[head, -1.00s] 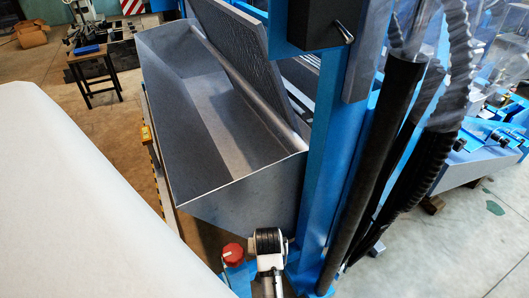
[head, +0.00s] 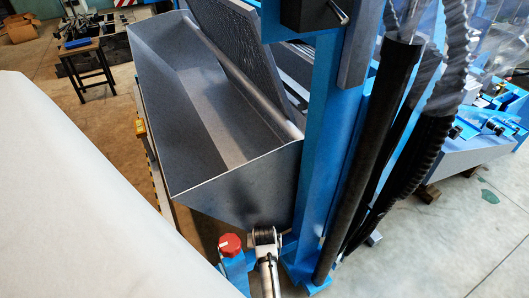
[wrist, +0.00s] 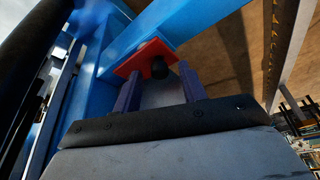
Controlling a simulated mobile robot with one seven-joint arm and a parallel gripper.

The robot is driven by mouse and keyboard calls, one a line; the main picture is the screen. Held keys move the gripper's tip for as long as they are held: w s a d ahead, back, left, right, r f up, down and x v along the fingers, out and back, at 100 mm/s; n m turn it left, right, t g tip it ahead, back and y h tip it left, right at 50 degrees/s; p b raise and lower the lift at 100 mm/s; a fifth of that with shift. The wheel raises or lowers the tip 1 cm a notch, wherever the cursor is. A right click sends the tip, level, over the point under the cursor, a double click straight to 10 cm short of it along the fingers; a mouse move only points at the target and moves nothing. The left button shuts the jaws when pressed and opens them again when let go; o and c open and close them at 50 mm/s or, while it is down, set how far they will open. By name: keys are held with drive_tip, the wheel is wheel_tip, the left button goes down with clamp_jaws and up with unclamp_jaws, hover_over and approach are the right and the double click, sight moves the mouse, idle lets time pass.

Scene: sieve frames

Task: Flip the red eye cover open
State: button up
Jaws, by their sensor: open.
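A flat red plate (wrist: 136,60) with a dark round knob (wrist: 160,69) shows in the wrist view, on a blue frame; it looks like the red eye cover. My gripper (wrist: 160,72) is open, its two fingers on either side of the knob's line. The knob appears just beyond or between the fingertips; I cannot tell if they touch it. In the head view a round red cap (head: 230,244) sits on a blue mount left of my arm. I cannot tell if it belongs to the same part. My fingers are hidden there.
A large grey metal trough (head: 190,185) stands behind my arm. A blue upright column (head: 330,150) and black hoses (head: 420,165) are close on the right. A pale panel (head: 80,200) fills the left. A small dark table (head: 82,50) stands far back.

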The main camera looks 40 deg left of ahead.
clamp_jaws()
drive_tip(key=shift+d, duration=0.1)
idle(0.4)
